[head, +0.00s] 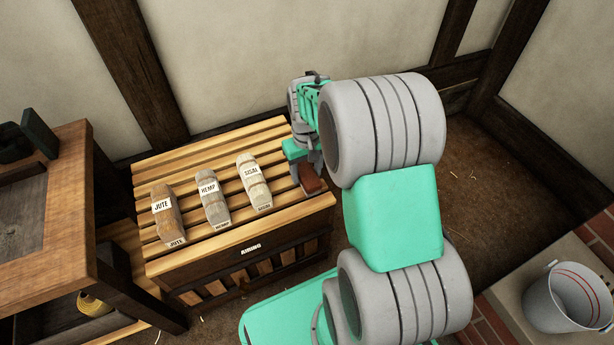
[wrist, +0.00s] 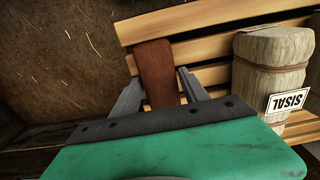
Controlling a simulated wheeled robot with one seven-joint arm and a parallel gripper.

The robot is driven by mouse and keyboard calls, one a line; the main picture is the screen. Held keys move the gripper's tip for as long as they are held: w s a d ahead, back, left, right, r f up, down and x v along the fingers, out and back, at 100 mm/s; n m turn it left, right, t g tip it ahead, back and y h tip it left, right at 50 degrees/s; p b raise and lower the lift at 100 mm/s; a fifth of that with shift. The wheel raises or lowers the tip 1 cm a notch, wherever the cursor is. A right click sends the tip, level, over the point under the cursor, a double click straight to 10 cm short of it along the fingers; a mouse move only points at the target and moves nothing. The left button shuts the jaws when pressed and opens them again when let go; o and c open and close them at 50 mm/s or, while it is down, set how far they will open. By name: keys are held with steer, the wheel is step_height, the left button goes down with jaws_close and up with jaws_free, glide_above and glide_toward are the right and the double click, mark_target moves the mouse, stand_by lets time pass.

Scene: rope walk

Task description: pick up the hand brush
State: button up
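The hand brush, seen as a reddish-brown wooden piece (head: 312,178), lies at the right end of the slatted bench top. In the wrist view the brown piece (wrist: 154,60) runs between my two grey fingers; its near end is hidden behind my green gripper body, and no bristles show. My gripper (wrist: 159,76) is open, with one finger on each side of the brown piece and small gaps beside it. In the head view my gripper (head: 309,167) is right above the brush, partly hidden by my arm.
The slatted bench (head: 215,240) also holds three fibre bundles labelled JUTE (head: 166,216), HEMP (head: 212,200) and SISAL (head: 253,182). A wooden table (head: 60,215) is at left, a bucket (head: 568,298) at right.

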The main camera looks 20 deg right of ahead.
mark_target(306, 171)
jaws_close()
stand_by(0.3)
steer(key=shift+r, duration=0.5)
step_height(306, 171, up, 3)
steer(key=shift+f+p, duration=0.1)
steer(key=shift+p, duration=0.75)
steer(key=s+a+r+p, duration=0.5)
steer(key=s+a+r, duration=0.3)
steer(key=a, duration=0.3)
steer(key=shift+s+r+p, duration=0.3)
steer(key=shift+r+p, duration=0.1)
steer(key=shift+r, duration=0.2)
